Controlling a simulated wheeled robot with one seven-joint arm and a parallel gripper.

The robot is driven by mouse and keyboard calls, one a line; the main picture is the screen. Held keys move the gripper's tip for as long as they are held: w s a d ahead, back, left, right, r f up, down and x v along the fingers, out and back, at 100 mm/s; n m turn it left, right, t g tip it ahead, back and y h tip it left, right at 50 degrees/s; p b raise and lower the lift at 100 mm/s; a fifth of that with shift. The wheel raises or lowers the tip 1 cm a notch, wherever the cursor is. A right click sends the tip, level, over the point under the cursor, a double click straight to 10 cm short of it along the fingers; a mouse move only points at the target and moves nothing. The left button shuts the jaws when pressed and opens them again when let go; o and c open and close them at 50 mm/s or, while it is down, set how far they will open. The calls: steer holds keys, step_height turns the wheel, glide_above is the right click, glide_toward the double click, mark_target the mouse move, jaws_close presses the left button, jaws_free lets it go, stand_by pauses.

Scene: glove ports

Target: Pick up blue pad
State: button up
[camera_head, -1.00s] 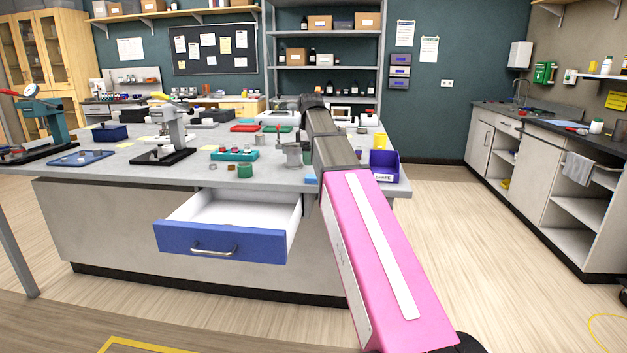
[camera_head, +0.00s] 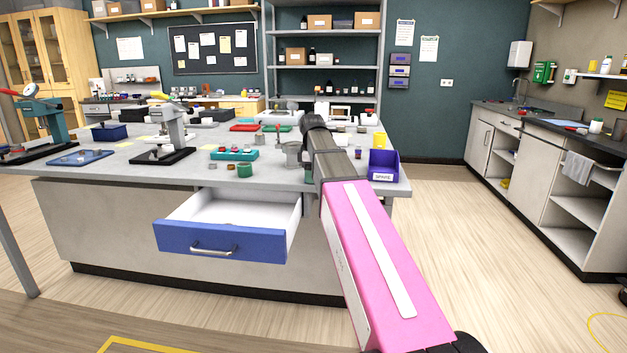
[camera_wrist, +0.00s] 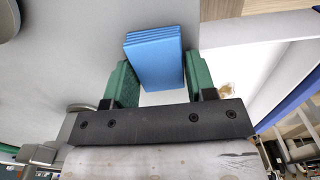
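The blue pad (camera_wrist: 155,58) is a bright blue block with ridged layers at its far end. It shows in the wrist view between the two green fingers of my gripper (camera_wrist: 160,76).
An open drawer (camera_head: 205,242) with a blue front juts from the bench, left of my arm. A purple bin (camera_head: 384,177) stands right of my arm. Floor at right is clear.

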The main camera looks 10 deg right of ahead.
steer(key=c, duration=0.4)
steer(key=shift+r, duration=0.1)
steer(key=shift+r, duration=0.5)
steer(key=r, duration=0.2)
steer(key=a+r, duration=0.1)
steer(key=shift+s+r, duration=0.3)
steer(key=s+a+r, duration=0.1)
steer(key=a+r, duration=0.1)
steer(key=a, duration=0.1)
steer(key=s+a+r, duration=0.2)
steer(key=a, duration=0.1)
steer(key=s+a+r, duration=0.2)
steer(key=a, duration=0.1)
steer(key=shift+a+r, duration=0.1)
steer(key=shift+a, duration=0.05)
steer(key=shift+o, duration=0.3)
